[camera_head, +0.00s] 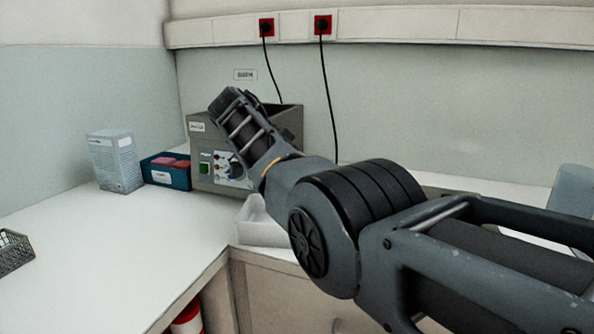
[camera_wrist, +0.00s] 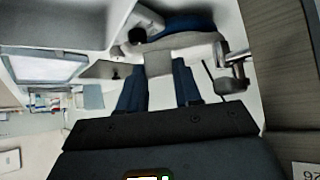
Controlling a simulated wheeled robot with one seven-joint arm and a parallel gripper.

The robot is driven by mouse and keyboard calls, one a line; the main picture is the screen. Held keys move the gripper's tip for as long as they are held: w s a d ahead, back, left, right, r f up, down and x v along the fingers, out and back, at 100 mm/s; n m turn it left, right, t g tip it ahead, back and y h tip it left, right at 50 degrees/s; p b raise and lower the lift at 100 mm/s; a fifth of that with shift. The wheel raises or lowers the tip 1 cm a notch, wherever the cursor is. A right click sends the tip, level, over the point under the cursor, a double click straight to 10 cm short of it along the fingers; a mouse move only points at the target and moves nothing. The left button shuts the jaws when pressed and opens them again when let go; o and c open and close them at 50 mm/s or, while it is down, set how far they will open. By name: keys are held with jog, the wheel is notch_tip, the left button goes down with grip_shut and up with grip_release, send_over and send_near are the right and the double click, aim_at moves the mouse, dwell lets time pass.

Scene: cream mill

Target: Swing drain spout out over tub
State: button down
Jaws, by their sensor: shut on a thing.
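The grey machine (camera_head: 203,160) with a panel of buttons stands in the back corner of the counter. A white open tub (camera_head: 262,232) sits before it at the counter's edge, partly hidden by my arm. My gripper (camera_wrist: 157,70) is at the machine's front; its fingers are hidden behind my arm in the head view. In the wrist view its two blue fingers are apart, with a light grey piece (camera_wrist: 158,63) between them, seemingly the drain spout. Its joint to the machine is not clear. A metal fitting (camera_wrist: 235,66) juts from the machine's side to the right.
A white box (camera_head: 115,160) and a blue box (camera_head: 167,172) with pink contents stand left of the machine. A wire basket (camera_head: 14,250) is at the far left. The left counter is otherwise clear. Two black cables hang from red wall sockets behind.

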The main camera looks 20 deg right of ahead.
jog(key=c, duration=0.8)
grip_release()
jog(key=shift+o, duration=0.2)
jog(key=shift+p, duration=0.3)
